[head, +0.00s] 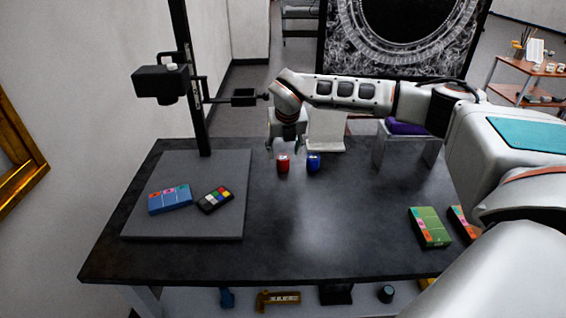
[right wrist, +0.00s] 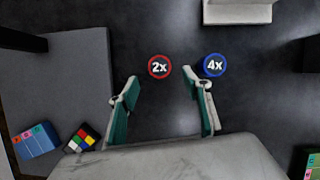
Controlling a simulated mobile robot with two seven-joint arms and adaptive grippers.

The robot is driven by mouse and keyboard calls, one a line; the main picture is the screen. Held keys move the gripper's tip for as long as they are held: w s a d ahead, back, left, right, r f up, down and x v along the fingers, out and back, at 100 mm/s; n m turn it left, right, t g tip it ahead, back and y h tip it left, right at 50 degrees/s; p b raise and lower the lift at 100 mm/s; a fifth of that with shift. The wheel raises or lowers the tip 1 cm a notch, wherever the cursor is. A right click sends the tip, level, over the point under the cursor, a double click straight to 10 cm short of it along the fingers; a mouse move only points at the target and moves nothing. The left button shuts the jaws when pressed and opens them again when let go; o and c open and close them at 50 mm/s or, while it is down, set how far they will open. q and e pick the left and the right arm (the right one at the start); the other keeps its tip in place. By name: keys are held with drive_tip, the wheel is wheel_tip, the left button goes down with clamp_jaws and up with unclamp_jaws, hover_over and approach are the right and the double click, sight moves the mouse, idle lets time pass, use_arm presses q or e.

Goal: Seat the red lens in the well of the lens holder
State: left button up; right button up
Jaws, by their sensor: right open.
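The red lens (head: 283,164) stands upright on the dark table, with "2x" on its top in the right wrist view (right wrist: 159,67). The blue lens (head: 313,163), marked "4x" in the right wrist view (right wrist: 214,65), stands close to its right. My right gripper (head: 283,149) is open and empty near the red lens. In the right wrist view, the lens lies just beyond the gap between the fingertips (right wrist: 160,91). My left gripper is out of view.
A green box (head: 429,227) lies at right. The table's middle front is clear.

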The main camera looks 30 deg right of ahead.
sight(283, 158)
drive_tip(key=shift+w+d+f, duration=0.15)
drive_tip(key=shift+w+f, duration=0.1)
drive_tip(key=shift+w, duration=0.05)
drive_tip(key=x, duration=0.4)
drive_tip(key=shift+w+f, duration=0.15)
drive_tip(key=shift+f, duration=0.05)
drive_tip(key=c, duration=1.2)
